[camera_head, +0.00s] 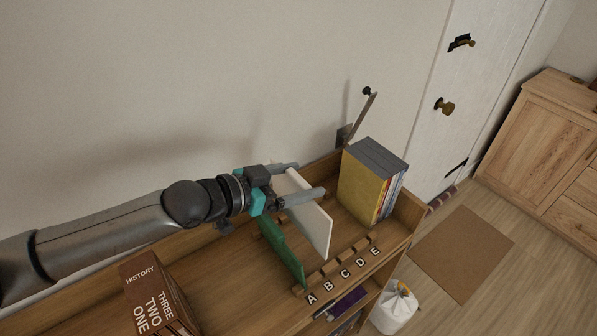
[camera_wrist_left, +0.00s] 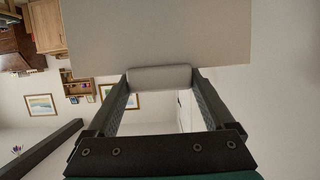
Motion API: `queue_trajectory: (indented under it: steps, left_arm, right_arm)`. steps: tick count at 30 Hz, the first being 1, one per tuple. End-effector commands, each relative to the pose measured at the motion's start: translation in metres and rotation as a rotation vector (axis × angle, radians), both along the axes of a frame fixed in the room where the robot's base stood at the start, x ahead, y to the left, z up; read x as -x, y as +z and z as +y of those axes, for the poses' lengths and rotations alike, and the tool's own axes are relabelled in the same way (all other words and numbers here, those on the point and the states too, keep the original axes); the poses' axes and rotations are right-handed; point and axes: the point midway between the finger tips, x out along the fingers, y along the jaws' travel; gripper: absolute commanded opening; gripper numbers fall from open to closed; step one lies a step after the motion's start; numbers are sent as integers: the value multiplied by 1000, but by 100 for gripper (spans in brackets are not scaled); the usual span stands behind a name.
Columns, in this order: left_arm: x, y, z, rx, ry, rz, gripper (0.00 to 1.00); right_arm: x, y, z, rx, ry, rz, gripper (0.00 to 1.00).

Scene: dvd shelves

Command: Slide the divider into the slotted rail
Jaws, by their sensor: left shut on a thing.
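A thin white divider (camera_head: 316,226) is held upright by my left gripper (camera_head: 304,181) over the shelf top. The gripper's fingers are shut on its upper part. In the left wrist view the fingers (camera_wrist_left: 160,82) pinch a rounded grip on the edge of the pale divider (camera_wrist_left: 155,35). The slotted rail (camera_head: 331,267) is a row of small wooden blocks along the shelf's front edge, by the letters A to E. The divider's lower front corner is close to the rail's middle; I cannot tell whether it is in a slot. My right gripper is not in view.
A green divider (camera_head: 283,252) stands just left of the white one, near A. A block of books (camera_head: 368,183) with a yellow cover stands at the right end. Brown history books (camera_head: 152,292) are at the left. The wall rises behind the shelf (camera_head: 225,277).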

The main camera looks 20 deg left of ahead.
Motion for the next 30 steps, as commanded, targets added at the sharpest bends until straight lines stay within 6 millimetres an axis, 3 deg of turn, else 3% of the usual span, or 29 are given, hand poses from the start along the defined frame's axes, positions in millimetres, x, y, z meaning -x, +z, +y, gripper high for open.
queue_trajectory:
  steps: [11, 30]
  left_arm:
    - [0, 3, 0, 1, 0, 1, 0]
    - [0, -55, 0, 1, 0, -1, 0]
  right_arm:
    - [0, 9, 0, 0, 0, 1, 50]
    - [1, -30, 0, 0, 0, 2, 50]
